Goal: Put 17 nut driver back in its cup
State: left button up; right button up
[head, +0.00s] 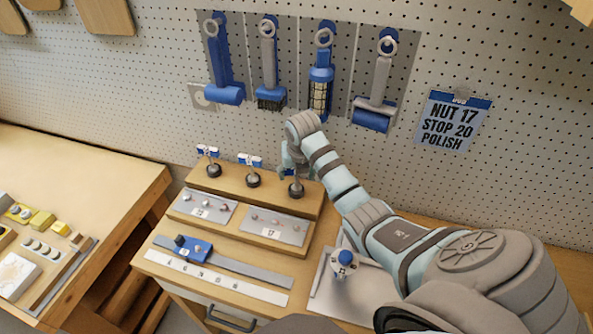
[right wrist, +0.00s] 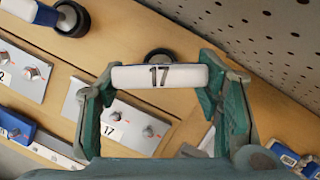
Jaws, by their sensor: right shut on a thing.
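My right gripper (head: 291,166) is shut on the 17 nut driver, above the right end of the wooden step. In the right wrist view, its white handle (right wrist: 158,77) marked 17 lies across between the two green fingers (right wrist: 160,90). A dark round cup (head: 296,189) stands just below it; it also shows partly behind the handle in the right wrist view (right wrist: 160,54). A thin shaft shows over this cup, but I cannot tell whether its tip is inside. Two other cups, left (head: 213,170) and middle (head: 253,181), each hold a driver. My left gripper is not in view.
Metal plates with nuts, one marked 17 (head: 272,226), lie on the lower step. A blue block (head: 183,247) sits on a grey strip in front. A pale tray (head: 325,296) stands at right beneath my arm. The pegboard (head: 300,135) rises close behind.

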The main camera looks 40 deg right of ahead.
jog(key=shift+f, duration=0.1)
jog(key=o, duration=1.5)
jog(key=shift+c, duration=0.2)
jog(key=v, duration=0.8)
jog(key=x, duration=0.8)
jog(key=shift+f, duration=0.1)
jog(key=shift+r, duration=0.75)
